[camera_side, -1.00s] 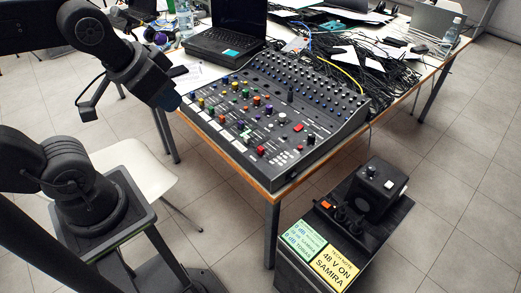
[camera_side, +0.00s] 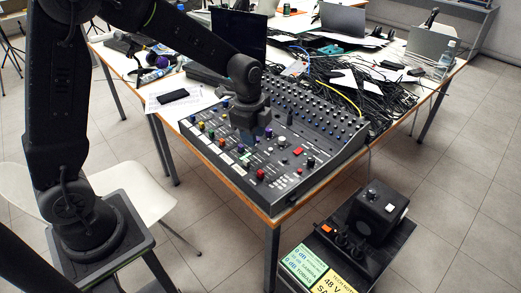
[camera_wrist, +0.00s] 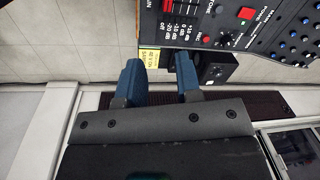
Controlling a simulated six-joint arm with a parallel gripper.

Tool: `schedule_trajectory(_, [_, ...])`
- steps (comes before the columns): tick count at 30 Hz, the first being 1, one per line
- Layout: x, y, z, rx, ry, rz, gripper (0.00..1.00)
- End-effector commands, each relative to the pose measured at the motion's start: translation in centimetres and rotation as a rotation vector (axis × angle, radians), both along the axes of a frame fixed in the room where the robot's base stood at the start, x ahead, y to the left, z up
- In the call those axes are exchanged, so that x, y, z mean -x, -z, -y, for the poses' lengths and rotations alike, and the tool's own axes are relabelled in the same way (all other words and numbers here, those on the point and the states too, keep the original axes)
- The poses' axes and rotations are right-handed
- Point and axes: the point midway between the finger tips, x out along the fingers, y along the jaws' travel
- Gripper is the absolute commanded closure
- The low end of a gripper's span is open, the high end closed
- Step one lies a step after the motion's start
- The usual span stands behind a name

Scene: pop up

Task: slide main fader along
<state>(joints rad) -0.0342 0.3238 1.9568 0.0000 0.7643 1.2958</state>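The black mixer (camera_side: 336,150) lies on the table, with rows of coloured caps and knobs on its panel. A red cap (camera_side: 260,174) and a red block (camera_side: 298,151) show near its front right. I cannot tell which control is the main fader. My gripper (camera_side: 257,135) is over the middle of the mixer and hides part of its panel; contact is unclear. In the wrist view the two blue fingers of my gripper (camera_wrist: 158,60) are apart with nothing held between them. A printed dB scale (camera_wrist: 184,28) and a red cap (camera_wrist: 206,39) show beyond the fingertips.
A black box (camera_side: 377,212) with knobs stands low at the right, with green and yellow notes (camera_side: 303,262) beside it. A laptop (camera_side: 238,35) and tangled cables (camera_side: 360,95) lie behind the mixer. A phone (camera_side: 173,96) lies on paper at the left.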

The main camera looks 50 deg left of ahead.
Motion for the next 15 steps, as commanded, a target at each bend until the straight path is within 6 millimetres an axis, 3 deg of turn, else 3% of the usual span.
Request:
schedule_trajectory(1, [-0.8,2.0,-0.1,-0.004,0.064,-0.030,0.68])
schedule_trajectory(3, [-1.7,4.0,-0.3,-0.009,0.151,-0.055,0.68])
schedule_trajectory(6, [-2.4,6.1,-0.4,-0.011,0.242,-0.080,0.68])
schedule_trajectory(15, [-2.9,8.6,-0.5,-0.012,0.312,-0.098,0.68])
